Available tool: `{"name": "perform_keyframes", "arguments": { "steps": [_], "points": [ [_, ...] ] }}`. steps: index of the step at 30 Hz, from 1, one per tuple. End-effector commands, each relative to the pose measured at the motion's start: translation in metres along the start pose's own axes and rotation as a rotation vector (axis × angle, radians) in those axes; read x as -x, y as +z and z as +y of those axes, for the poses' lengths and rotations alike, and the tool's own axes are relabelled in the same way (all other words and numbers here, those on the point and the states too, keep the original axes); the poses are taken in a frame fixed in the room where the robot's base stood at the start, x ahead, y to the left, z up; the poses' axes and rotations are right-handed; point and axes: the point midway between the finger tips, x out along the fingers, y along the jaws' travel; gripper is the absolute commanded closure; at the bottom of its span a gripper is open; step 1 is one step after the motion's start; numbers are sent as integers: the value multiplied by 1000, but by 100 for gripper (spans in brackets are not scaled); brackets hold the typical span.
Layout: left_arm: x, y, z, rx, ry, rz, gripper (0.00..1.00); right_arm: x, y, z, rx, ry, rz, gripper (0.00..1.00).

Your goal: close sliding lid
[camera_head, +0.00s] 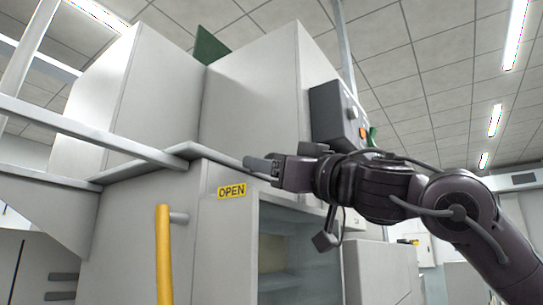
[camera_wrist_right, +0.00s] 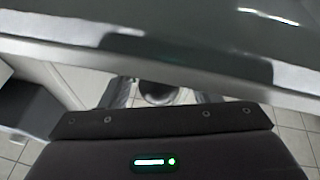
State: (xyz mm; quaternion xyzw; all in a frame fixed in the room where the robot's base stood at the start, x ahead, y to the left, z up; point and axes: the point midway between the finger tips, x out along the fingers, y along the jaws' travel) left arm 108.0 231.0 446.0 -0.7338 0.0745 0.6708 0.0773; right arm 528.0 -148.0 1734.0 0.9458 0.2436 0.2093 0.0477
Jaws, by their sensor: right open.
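A light grey panel (camera_head: 133,239) with a yellow OPEN label (camera_head: 231,191) and a yellow upright bar handle (camera_head: 163,255) stands at the lower left of the head view. It may be the sliding lid; I cannot tell for certain. To its right, a recess (camera_head: 300,262) in the cabinet shows uncovered. My right gripper (camera_head: 262,165) reaches in from the right and points left, above the label and near the cabinet's ledge. It is open with nothing visible in it; I cannot tell whether it touches the ledge. My left gripper is out of view.
The tall grey cabinet (camera_head: 254,95) rises behind my right gripper, with a dark control box (camera_head: 338,115) on its side. A grey rail (camera_head: 85,131) crosses the left. In the right wrist view, a grey surface edge (camera_wrist_right: 170,63) spans the frame close ahead.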

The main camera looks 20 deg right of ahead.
Motion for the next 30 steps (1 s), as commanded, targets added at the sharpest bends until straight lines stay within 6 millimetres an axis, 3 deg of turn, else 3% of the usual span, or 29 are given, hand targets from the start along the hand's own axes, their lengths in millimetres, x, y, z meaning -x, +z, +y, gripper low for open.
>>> {"name": "perform_keyframes", "arguments": {
  "steps": [8, 21, 25, 30],
  "points": [
    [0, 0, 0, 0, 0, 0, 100, -1, 0, 0, 0, 0, 1, 44],
    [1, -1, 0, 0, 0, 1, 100, -2, 0, 0, 0, 0, 0, 100],
    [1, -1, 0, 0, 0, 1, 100, -2, 2, 3, -2, 0, -1, 100],
    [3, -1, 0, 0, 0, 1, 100, -5, 7, 22, -6, -2, -2, 100]
  ]
}}
